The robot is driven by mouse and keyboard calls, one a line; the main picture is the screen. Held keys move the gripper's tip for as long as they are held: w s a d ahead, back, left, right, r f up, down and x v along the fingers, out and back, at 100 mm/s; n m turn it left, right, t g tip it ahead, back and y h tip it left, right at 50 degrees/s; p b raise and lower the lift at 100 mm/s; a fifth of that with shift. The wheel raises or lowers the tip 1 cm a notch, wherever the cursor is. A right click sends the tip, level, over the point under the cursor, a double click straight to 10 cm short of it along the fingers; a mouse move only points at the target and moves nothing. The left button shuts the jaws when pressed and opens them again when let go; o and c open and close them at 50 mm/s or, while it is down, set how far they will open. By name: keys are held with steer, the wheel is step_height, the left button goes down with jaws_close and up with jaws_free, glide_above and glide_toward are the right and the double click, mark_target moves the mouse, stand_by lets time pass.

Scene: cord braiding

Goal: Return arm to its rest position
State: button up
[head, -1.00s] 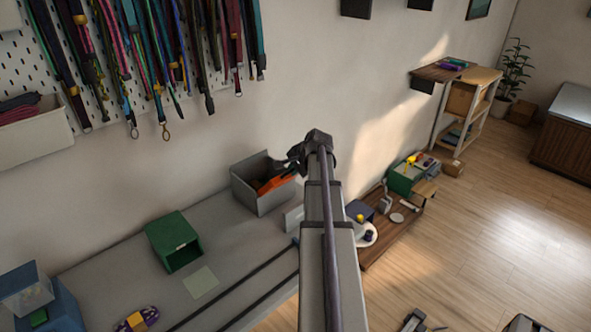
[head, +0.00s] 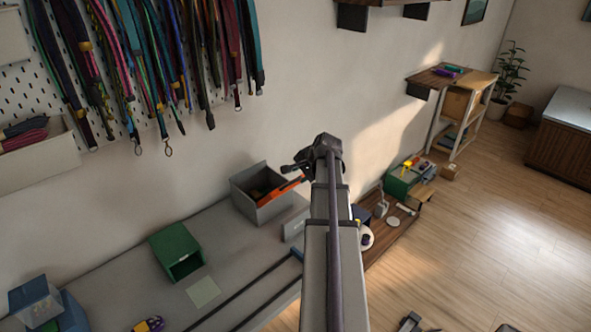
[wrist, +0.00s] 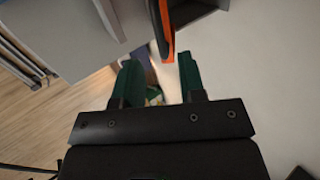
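My gripper (wrist: 160,85) is in the wrist view, with its two green fingers apart and nothing held between them. In the head view my arm reaches out from the bottom, and the dark wrist end is right of the open grey bin (head: 245,205). My fingers are too small and dark there to make out clearly. An orange item (head: 284,189) sticks out over the bin's right rim, close to my wrist. An orange strip (wrist: 166,35) also shows in the wrist view, beyond the fingers and apart from them.
A green box (head: 177,251) and a pale square (head: 203,292) are on the grey bench (head: 225,262). Straps (head: 180,60) hang on the pegboard at upper left. A wooden board (head: 392,233) with several items is right of my arm. Open wooden floor lies further right.

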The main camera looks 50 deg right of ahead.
steer(key=p+v, duration=0.1)
steer(key=v, duration=0.2)
steer(key=shift+s+r, duration=0.1)
steer(key=s+a+f+n+g+b, duration=0.1)
steer(key=a+n, duration=0.5)
steer(key=a, duration=0.9)
steer(key=s+a+f+n+g+b, duration=0.1)
steer(key=a+n, duration=0.5)
steer(key=a, duration=0.9)
steer(key=s+a+f+n+g+b, duration=0.1)
steer(key=a+f+n+g+b, duration=0.2)
steer(key=a, duration=1.2)
step_height(320, 180, down, 3)
steer(key=n+g, duration=0.1)
steer(key=n, duration=0.2)
steer(key=shift+f+n+g, duration=0.25)
steer(key=shift+n+g, duration=0.15)
